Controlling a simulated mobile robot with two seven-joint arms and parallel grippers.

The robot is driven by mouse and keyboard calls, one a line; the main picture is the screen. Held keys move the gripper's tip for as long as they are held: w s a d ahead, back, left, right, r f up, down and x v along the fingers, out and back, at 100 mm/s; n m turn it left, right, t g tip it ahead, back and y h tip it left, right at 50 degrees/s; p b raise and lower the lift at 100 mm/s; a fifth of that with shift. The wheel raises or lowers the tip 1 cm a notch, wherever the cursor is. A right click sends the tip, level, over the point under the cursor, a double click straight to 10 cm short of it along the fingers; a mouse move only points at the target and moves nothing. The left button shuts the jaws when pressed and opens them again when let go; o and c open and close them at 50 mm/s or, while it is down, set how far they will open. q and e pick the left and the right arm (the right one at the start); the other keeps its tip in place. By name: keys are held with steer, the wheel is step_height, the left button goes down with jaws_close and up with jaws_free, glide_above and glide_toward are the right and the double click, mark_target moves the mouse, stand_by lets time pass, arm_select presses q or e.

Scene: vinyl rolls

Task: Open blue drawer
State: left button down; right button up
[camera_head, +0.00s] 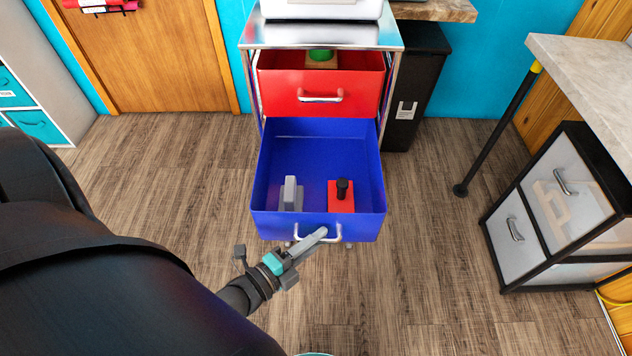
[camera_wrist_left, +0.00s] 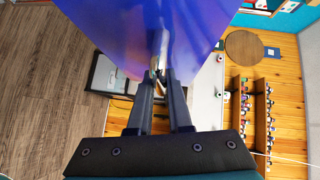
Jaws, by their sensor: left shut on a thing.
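The blue drawer (camera_head: 318,225) is pulled well out of a metal-framed cabinet in the head view. Its front also fills the upper middle of the left wrist view (camera_wrist_left: 140,30). It has a silver handle (camera_head: 338,236) on its front. My left gripper (camera_head: 318,236) reaches the handle from the lower left and is shut on it. The wrist view shows the two dark fingers (camera_wrist_left: 160,78) closed around the handle. Inside the drawer are a grey object (camera_head: 290,193) and a red block with a black knob (camera_head: 341,196). My right gripper is not in view.
A red drawer (camera_head: 322,104) above is partly open and holds a green object (camera_head: 320,55). A black bin (camera_head: 415,85) stands right of the cabinet. A grey-fronted drawer unit (camera_head: 560,200) stands under a counter at right. Wooden floor around the drawer is clear.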

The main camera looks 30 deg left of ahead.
arm_select(q)
steer(key=shift+s+d, duration=0.25)
steer(key=shift+s, duration=0.15)
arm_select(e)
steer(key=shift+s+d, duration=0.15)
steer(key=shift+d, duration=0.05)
arm_select(q)
steer(key=c, duration=0.8)
jaws_free()
steer(key=shift+c, duration=0.2)
steer(key=p+v, duration=0.2)
steer(key=v, duration=1.3)
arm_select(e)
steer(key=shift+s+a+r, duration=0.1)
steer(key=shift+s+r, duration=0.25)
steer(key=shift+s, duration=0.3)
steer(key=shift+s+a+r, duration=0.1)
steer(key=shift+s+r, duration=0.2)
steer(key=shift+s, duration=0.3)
